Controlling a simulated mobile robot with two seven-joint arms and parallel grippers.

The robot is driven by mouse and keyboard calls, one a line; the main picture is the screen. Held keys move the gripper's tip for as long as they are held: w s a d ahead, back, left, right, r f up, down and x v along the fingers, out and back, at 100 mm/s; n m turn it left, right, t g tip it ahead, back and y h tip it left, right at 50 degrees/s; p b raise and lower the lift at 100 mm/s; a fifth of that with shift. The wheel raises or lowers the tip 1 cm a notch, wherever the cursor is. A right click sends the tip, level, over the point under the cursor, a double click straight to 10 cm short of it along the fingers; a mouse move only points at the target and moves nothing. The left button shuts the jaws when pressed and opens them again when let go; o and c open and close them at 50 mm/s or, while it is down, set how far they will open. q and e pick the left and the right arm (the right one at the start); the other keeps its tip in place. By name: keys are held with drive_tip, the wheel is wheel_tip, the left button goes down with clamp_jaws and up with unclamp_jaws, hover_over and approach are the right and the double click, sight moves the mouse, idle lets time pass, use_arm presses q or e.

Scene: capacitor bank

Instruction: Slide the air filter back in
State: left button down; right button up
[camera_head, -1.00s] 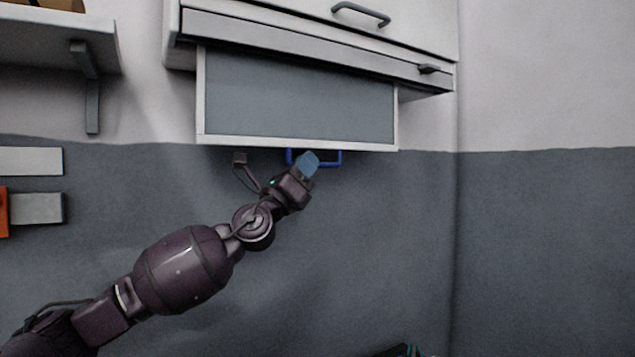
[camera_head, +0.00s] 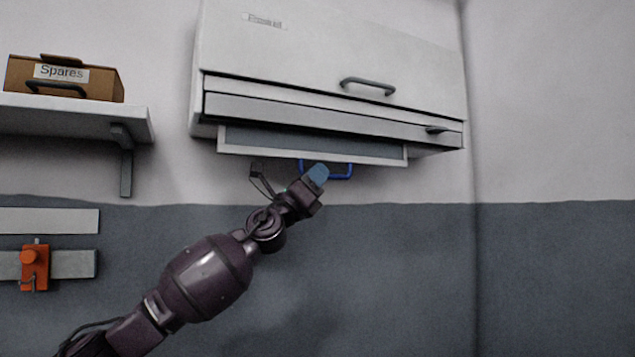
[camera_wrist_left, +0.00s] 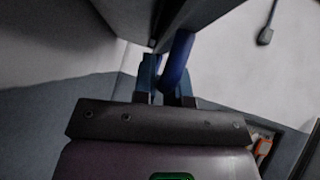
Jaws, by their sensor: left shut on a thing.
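The air filter (camera_head: 290,141), a grey panel in a white frame, sits in the slot under the white cabinet (camera_head: 300,55). Only a short strip of it sticks out at the front. Its blue handle (camera_head: 343,175) hangs below the front edge. My left gripper (camera_head: 317,178) is at the handle from below. In the left wrist view, the blue-tipped fingers (camera_wrist_left: 163,75) are shut on the blue handle (camera_wrist_left: 178,58), just under the filter's edge. My right gripper is out of view.
A drawer-like bar with a small latch (camera_head: 437,129) runs above the filter. A shelf (camera_head: 60,113) with a brown Spares box (camera_head: 62,80) is at left. An orange device (camera_head: 35,266) is on the wall below it. The wall at right is bare.

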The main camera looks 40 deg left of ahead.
use_arm(q)
drive_tip(key=shift+r+p, duration=0.3)
drive_tip(key=shift+r, duration=0.65)
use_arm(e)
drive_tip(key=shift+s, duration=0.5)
use_arm(q)
drive_tip(key=c, duration=1.2)
unclamp_jaws()
drive_tip(key=shift+o, duration=0.2)
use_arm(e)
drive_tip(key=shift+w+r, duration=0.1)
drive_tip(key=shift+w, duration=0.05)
use_arm(q)
drive_tip(key=shift+f, duration=0.2)
